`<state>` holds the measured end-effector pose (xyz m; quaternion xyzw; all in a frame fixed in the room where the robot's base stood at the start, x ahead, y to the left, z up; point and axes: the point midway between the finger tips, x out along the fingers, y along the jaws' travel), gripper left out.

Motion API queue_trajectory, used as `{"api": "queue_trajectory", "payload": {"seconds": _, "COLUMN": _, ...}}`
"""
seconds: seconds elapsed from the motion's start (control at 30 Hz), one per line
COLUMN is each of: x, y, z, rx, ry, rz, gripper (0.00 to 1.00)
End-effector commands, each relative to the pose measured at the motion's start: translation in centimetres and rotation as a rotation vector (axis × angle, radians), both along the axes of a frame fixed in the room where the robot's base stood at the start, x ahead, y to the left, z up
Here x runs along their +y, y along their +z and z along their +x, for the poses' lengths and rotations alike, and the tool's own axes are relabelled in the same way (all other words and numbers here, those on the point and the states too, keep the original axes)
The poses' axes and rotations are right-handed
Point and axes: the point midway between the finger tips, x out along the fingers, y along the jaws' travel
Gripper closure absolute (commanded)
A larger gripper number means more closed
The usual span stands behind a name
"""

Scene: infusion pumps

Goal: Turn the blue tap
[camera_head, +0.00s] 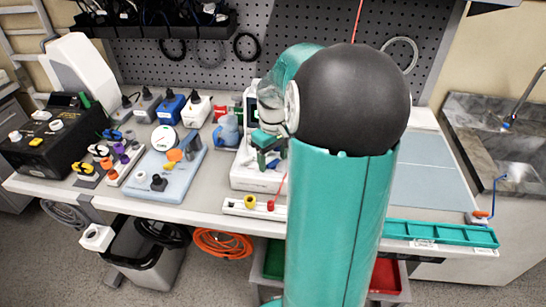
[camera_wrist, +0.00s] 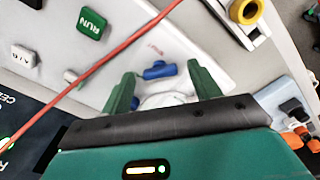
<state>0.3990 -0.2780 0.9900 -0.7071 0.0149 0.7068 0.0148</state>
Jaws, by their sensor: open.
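The blue tap (camera_wrist: 160,70) is a small blue handle on a pale panel in the wrist view. It lies between the two green fingers of my gripper (camera_wrist: 162,78), with clear space on both sides. My gripper is open and its fingers do not appear to touch the tap. In the head view my gripper (camera_head: 267,156) is at the white pump device (camera_head: 243,176) at mid-bench, and my arm hides part of that device.
A red line (camera_wrist: 110,57) crosses the wrist view beside my left finger. A green RUN button (camera_wrist: 92,23) and a yellow ring knob (camera_wrist: 246,10) are nearby. On the bench a blue-grey board (camera_head: 168,172) stands left, and a green tray (camera_head: 440,233) lies right.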

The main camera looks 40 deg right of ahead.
Motion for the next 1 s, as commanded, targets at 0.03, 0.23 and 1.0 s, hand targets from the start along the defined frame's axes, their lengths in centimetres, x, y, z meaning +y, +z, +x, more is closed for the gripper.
{"api": "queue_trajectory", "payload": {"seconds": 0.03, "x": 0.01, "y": -0.11, "z": -0.01, "rx": 0.000, "ry": 0.000, "rz": 0.000, "gripper": 0.38}}
{"api": "queue_trajectory", "payload": {"seconds": 0.23, "x": 0.01, "y": -0.10, "z": -0.01, "rx": 0.000, "ry": 0.000, "rz": 0.000, "gripper": 0.38}}
{"api": "queue_trajectory", "payload": {"seconds": 1.0, "x": 0.05, "y": -0.03, "z": 0.04, "rx": 0.000, "ry": -0.127, "rz": -0.001, "gripper": 0.83}}
